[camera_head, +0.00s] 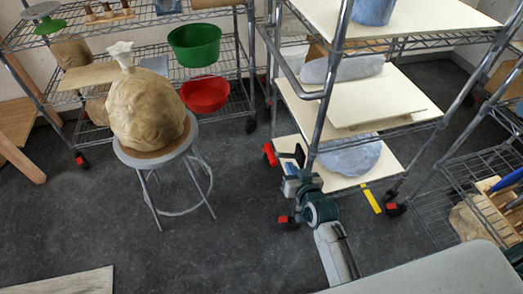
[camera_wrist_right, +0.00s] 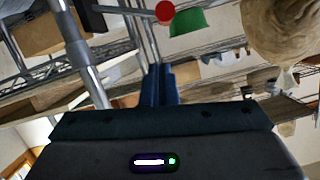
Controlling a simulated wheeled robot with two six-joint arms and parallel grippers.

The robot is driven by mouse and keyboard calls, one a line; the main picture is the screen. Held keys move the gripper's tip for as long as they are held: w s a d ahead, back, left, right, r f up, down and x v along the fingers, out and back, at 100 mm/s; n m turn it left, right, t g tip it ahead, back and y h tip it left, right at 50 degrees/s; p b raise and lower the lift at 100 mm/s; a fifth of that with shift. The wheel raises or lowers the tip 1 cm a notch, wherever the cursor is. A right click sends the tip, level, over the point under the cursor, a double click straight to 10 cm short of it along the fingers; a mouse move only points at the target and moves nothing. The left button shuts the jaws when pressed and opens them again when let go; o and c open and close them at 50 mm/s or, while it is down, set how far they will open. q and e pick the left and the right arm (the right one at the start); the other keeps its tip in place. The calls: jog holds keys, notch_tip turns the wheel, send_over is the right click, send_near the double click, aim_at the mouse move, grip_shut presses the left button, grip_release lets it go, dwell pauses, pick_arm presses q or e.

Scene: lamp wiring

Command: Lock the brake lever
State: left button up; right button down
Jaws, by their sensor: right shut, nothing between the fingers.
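The brake lever has a red end (camera_head: 269,154) and a dark mount at the lower part of the cart's near left post. In the right wrist view its red knob (camera_wrist_right: 166,12) sits on a thin grey rod that runs left to the dark mount. My right gripper (camera_head: 290,170) is beside the post, just below and right of the red end. In the right wrist view its fingers (camera_wrist_right: 158,72) are together and empty, pointing up toward the knob with a visible gap in the picture. Their depth relative to it is unclear. My left gripper is out of view.
The wire cart's post (camera_head: 327,85) rises close to my right gripper, with cream shelves (camera_head: 375,100) behind. A red-hubbed caster (camera_head: 287,222) is left of my wrist. A stool (camera_head: 160,155) bearing a wrapped lump stands left. Dark floor (camera_head: 235,250) between is clear.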

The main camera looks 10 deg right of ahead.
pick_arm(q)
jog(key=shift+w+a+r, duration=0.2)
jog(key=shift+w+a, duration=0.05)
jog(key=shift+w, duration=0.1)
pick_arm(e)
jog(key=shift+w+a+r, duration=0.15)
jog(key=shift+r, duration=0.5)
jog(key=shift+w+a+r, duration=0.1)
jog(key=shift+w+r, duration=0.05)
jog(key=shift+r, duration=0.45)
